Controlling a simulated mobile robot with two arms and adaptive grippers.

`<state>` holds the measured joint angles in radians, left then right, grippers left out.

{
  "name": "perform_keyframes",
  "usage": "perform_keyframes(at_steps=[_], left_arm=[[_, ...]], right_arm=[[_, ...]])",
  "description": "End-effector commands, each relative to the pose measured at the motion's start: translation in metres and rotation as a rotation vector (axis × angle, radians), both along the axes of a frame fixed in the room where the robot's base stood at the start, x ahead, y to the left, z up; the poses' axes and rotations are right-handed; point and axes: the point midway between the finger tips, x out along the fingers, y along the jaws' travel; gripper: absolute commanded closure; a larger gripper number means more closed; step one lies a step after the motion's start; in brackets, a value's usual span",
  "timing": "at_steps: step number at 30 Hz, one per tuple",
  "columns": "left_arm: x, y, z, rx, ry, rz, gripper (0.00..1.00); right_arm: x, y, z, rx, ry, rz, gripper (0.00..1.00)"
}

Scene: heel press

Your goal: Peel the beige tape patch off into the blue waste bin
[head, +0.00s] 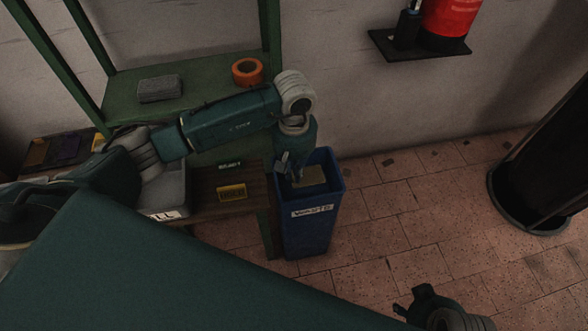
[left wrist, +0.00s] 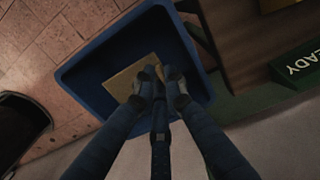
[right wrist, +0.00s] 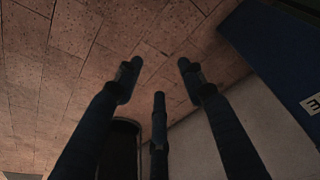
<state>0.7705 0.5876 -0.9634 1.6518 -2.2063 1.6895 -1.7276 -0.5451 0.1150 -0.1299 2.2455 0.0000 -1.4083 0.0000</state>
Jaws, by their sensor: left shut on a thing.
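The beige tape patch (head: 309,179) is a flat square at the opening of the blue waste bin (head: 308,228), which stands on the floor beside the bench. My left gripper (head: 294,180) points down over the bin, shut on the patch. In the left wrist view the patch (left wrist: 130,84) extends from the fingertips (left wrist: 158,76), inside the outline of the bin's rim (left wrist: 68,72). How deep it hangs is hard to tell. My right gripper (head: 405,302) is low at the bottom right of the head view. In the right wrist view its fingers (right wrist: 158,75) are spread and empty.
A green shelf (head: 200,98) with a grey block (head: 160,88) and an orange tape roll (head: 247,71) stands behind my left arm. A yellow label (head: 231,192) is on the wooden bench. A dark round column (head: 545,165) stands at right. Tiled floor between is clear.

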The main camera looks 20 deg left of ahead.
Motion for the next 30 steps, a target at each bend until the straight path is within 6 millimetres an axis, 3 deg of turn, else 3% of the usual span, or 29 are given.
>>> perform_keyframes(at_steps=[8,16,30], left_arm=[[0.000,0.000,-0.016,0.000,0.000,0.001,1.00],[0.000,0.000,-0.048,0.000,0.000,0.001,1.00],[0.000,0.000,-0.066,-0.001,-0.001,0.001,1.00]], right_arm=[[-0.005,-0.001,0.030,0.001,-0.018,-0.002,0.60],[-0.012,-0.003,0.041,0.002,-0.033,-0.003,0.60],[0.037,0.011,0.047,0.041,-0.219,0.012,0.60]])
